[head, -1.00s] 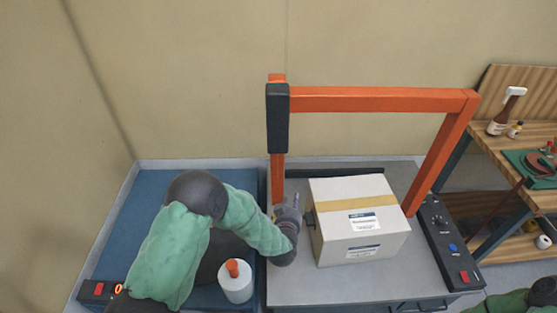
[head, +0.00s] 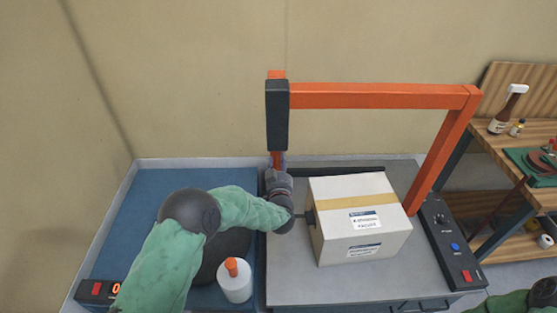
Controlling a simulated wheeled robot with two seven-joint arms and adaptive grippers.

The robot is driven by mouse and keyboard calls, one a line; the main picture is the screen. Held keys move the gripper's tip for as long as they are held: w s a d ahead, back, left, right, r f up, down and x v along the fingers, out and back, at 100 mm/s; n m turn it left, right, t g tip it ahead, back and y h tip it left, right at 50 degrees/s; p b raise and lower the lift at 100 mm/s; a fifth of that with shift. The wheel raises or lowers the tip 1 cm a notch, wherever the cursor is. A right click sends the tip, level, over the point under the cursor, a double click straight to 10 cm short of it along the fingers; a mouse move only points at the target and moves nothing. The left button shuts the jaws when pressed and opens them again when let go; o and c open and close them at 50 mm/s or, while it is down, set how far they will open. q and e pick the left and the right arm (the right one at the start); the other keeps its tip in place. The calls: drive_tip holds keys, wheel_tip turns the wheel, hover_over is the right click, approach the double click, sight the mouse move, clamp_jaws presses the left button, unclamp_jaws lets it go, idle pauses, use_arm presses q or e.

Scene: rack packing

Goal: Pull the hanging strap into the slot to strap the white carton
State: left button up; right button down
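The white carton (head: 335,235) stands on the grey strapping bench (head: 340,283), at the right of the orange arch's left post. A tan band of tape and two labels show on it. I cannot make out the hanging strap or the slot; the gripper and post cover that area. My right gripper is out of view; only part of my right arm shows at the lower right corner.
The orange arch (head: 380,97) spans the bench, with a black box (head: 277,115) on its left post. A control panel (head: 450,240) lies at the right. A white bottle with an orange cap (head: 235,283) stands near my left forearm. A wooden shelf (head: 480,123) is farther right.

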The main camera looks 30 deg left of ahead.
use_arm(q)
drive_tip(key=shift+x, duration=1.35)
clamp_jaws()
wheel_tip(320, 180, down, 23)
drive_tip(key=b, duration=1.4)
drive_tip(key=shift+f, duration=0.15)
